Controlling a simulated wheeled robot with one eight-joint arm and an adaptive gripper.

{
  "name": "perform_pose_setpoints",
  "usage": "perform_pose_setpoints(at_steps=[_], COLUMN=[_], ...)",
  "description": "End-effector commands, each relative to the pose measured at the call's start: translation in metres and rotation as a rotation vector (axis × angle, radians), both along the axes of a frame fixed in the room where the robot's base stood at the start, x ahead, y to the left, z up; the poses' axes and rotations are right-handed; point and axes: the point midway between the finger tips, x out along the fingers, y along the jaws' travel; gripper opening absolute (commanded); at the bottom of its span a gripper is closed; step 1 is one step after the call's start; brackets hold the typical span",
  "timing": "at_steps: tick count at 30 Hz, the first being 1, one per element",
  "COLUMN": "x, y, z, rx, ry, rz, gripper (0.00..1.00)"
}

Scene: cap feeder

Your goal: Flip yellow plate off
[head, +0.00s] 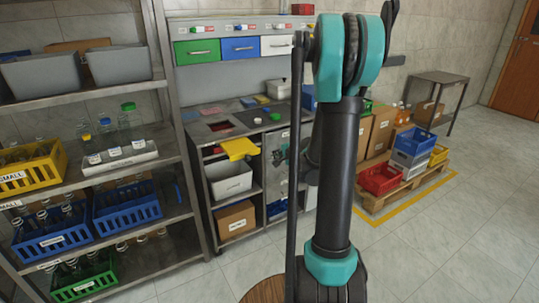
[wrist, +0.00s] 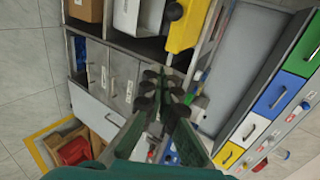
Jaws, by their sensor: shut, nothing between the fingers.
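The yellow plate (head: 240,149) sits at the front edge of the grey workbench (head: 262,126), sticking out over the open shelf below. It also shows at the top of the wrist view (wrist: 184,32), with a dark round part against its left side. My gripper (head: 279,157) is in front of the bench, to the right of the plate and apart from it, partly hidden by my arm. In the wrist view my gripper (wrist: 164,97) has its dark fingertips close together, shut and empty, in front of the grey cabinet doors.
Green (head: 197,50), blue (head: 240,47) and white (head: 277,45) drawers stand above the bench. A grey bin (head: 229,182) is on the shelf below the plate. A bottle rack (head: 180,195) stands close at left. A pallet (head: 400,190) with crates is at right. Floor in front is clear.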

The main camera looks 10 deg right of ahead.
Motion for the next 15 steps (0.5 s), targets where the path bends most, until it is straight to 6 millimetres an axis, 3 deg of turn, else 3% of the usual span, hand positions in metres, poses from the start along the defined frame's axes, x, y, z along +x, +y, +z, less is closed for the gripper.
perform_pose_setpoints(at_steps=[15], x=[0.07], y=[0.023], z=[-0.043], rx=[-0.001], ry=[0.0], rz=[0.002], gripper=[0.0])
